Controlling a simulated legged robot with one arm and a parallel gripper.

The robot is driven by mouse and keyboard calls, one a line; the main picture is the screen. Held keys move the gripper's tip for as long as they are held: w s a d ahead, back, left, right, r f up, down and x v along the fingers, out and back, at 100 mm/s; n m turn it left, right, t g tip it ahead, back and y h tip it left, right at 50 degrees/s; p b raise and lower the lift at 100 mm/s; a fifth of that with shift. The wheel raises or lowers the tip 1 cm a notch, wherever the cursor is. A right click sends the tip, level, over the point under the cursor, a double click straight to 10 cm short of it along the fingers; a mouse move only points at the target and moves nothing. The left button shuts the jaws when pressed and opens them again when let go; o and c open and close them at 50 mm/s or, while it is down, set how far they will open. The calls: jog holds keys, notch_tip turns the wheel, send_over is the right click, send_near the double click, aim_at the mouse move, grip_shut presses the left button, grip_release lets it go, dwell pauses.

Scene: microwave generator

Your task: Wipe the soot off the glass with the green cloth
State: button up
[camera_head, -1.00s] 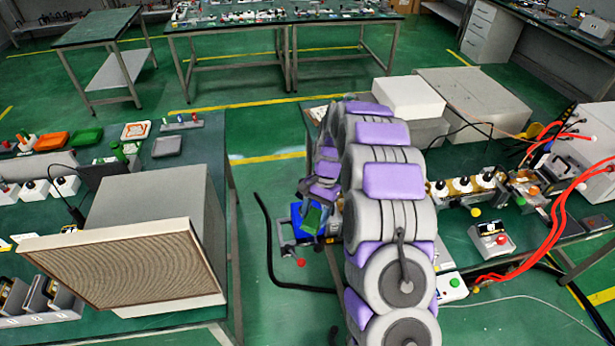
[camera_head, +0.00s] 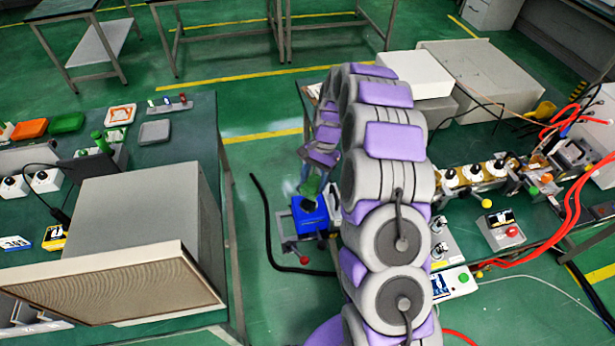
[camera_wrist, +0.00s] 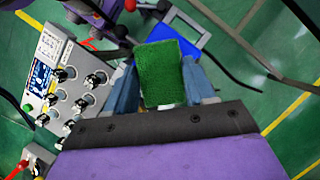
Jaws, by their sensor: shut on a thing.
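The green cloth (camera_wrist: 165,72) is a thick rectangular pad. It sits between the two blue-grey fingers of my gripper (camera_wrist: 160,78), which is shut on it. My arm hides much of the gripper there. I cannot make out the glass or any soot clearly.
A panel with several black knobs (camera_wrist: 72,85) lies left of the gripper in the wrist view. A red-knobbed lever (camera_head: 304,259) is below the blue object. A large grey box (camera_head: 140,220) stands on the left bench. Open green floor (camera_head: 265,160) separates the benches.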

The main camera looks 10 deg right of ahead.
jog(key=d+f, duration=0.1)
jog(key=d+f+b, duration=0.1)
jog(key=shift+d+f, duration=0.15)
jog(key=shift+d, duration=0.15)
jog(key=shift+s+f, duration=0.2)
jog(key=shift+f, duration=0.1)
jog(key=shift+w+a+f+b, duration=0.2)
jog(key=shift+a+f+b, duration=0.45)
jog(key=shift+a+f, duration=0.6)
jog(key=shift+a, duration=0.05)
jog(key=shift+s, duration=0.1)
jog(key=shift+c, duration=0.5)
jog(key=shift+d+f, duration=0.1)
jog(key=shift+d, duration=0.45)
jog(key=shift+c, duration=1.4)
jog(key=shift+w+d, duration=0.2)
jog(key=shift+d, duration=0.1)
jog(key=shift+s+a, duration=0.1)
jog(key=shift+a, duration=0.4)
